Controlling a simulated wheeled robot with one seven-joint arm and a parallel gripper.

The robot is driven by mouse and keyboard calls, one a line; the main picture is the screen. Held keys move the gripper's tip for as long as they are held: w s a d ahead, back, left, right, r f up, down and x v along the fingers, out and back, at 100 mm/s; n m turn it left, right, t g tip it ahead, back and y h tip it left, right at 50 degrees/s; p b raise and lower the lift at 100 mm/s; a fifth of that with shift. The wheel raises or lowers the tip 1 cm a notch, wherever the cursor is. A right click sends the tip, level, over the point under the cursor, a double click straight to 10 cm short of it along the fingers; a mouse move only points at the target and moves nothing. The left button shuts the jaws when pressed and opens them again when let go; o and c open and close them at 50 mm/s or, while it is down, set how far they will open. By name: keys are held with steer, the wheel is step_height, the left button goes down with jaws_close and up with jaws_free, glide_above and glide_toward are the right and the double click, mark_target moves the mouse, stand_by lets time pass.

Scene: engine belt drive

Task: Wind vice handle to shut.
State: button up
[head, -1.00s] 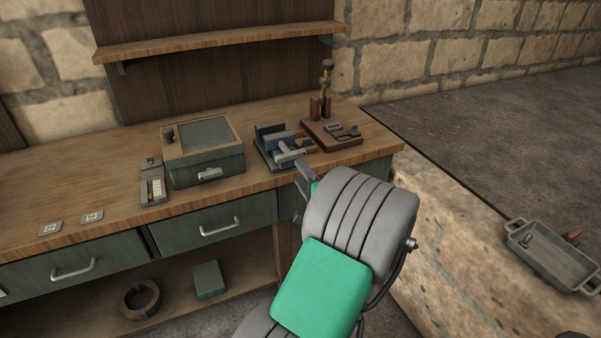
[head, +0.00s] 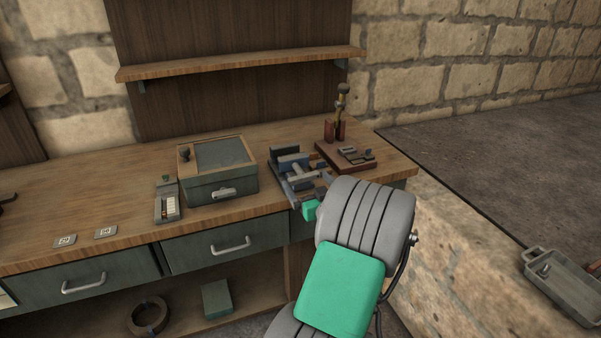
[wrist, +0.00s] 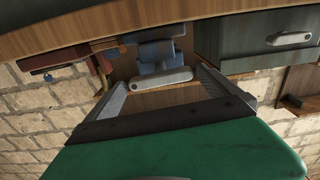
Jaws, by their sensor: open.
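The vice (head: 287,160) stands near the front edge of the bench, with blue-grey jaws on a dark base. Its pale grey bar handle (head: 302,172) faces the front. In the wrist view the handle (wrist: 160,80) lies crosswise between my fingertips, with the blue vice body (wrist: 158,52) behind it. My gripper (head: 306,189) is open at the bench edge, just in front of the vice. In the wrist view my gripper (wrist: 163,84) has its two fingers spread to either side of the handle, with no clear contact. My arm partly hides the front of the vice in the head view.
A green-grey box (head: 222,187) and a small device with a white scale (head: 167,201) stand left of the vice. A red-brown board (head: 338,157) with small parts and an upright post stands close on its right. Drawers with handles (head: 231,246) lie below the bench edge.

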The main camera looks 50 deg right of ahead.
mark_target(300, 173)
steer(key=p+x, duration=0.1)
steer(key=x, duration=0.4)
steer(key=shift+w+d, duration=0.1)
steer(key=shift+w, duration=0.25)
steer(key=c, duration=1)
steer(key=shift+f+b, duration=0.2)
steer(key=shift+b, duration=0.45)
steer(key=shift+c, duration=0.5)
steer(key=shift+m, duration=0.4)
steer(key=shift+r, duration=0.15)
steer(key=o, duration=1.1)
steer(key=shift+s, duration=0.1)
